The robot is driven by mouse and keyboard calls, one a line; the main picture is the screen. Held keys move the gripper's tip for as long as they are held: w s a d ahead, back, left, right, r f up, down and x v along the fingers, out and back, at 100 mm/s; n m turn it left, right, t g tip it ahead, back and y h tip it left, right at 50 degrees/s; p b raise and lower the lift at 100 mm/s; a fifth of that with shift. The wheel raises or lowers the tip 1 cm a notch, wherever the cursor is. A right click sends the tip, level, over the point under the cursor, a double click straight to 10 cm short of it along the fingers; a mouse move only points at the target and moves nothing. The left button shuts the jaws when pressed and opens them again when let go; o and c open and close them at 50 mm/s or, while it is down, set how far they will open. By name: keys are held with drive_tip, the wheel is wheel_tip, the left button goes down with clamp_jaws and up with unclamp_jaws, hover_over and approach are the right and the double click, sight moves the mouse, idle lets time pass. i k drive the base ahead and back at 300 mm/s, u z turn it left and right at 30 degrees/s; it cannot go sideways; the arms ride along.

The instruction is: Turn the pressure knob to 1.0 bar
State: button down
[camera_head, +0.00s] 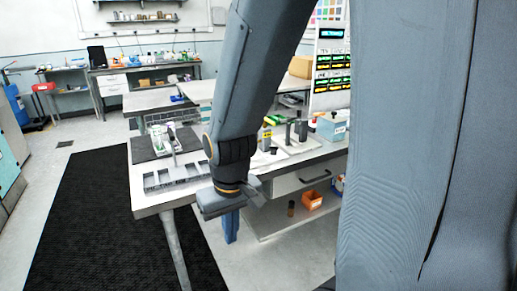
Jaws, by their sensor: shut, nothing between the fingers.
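I cannot make out the pressure knob or a bar scale in this view; my own arm hides much of the middle and right. A tall white panel (332,62) with a lit blue display and rows of green and orange readouts stands at the back right, partly cut off by my arm. My gripper (231,236) points down in front of the near edge of the white workbench (150,206). Its blue fingers are together and hold nothing. It touches no object that I can see.
The bench carries a grey slotted tray (172,180), a dark mat (146,150) with a white-green device, and several small fixtures to the right. An orange bin (312,200) sits on the lower shelf. A black floor mat (85,220) lies clear at left.

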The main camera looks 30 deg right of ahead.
sight(274, 149)
drive_tip(key=u, duration=0.25)
drive_tip(key=i, duration=0.75)
drive_tip(key=z, duration=1)
